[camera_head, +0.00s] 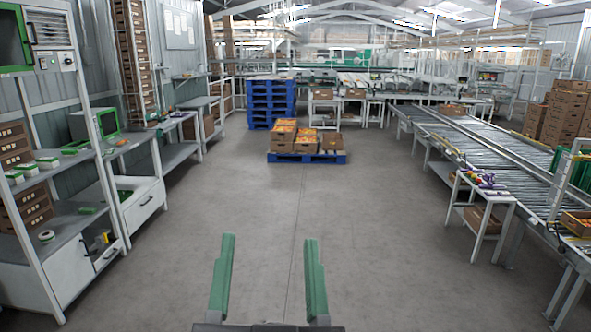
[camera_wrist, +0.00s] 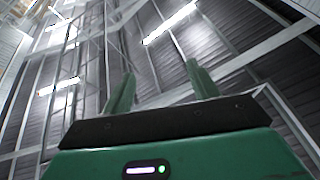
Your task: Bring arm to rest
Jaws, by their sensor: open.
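My gripper (camera_head: 270,245) shows at the bottom middle of the head view, with its two green fingers apart and nothing between them. It stands over the bare concrete floor, away from shelves and conveyor. In the wrist view my gripper (camera_wrist: 158,75) points up toward the roof, its green fingers spread and empty. The rest of my arm is mostly out of view.
White shelving (camera_head: 75,240) lines the left wall. A roller conveyor (camera_head: 490,150) runs along the right, with a small white table (camera_head: 484,192) beside it. A blue pallet (camera_head: 306,157) with boxes stands ahead. The middle aisle floor (camera_head: 265,200) is clear.

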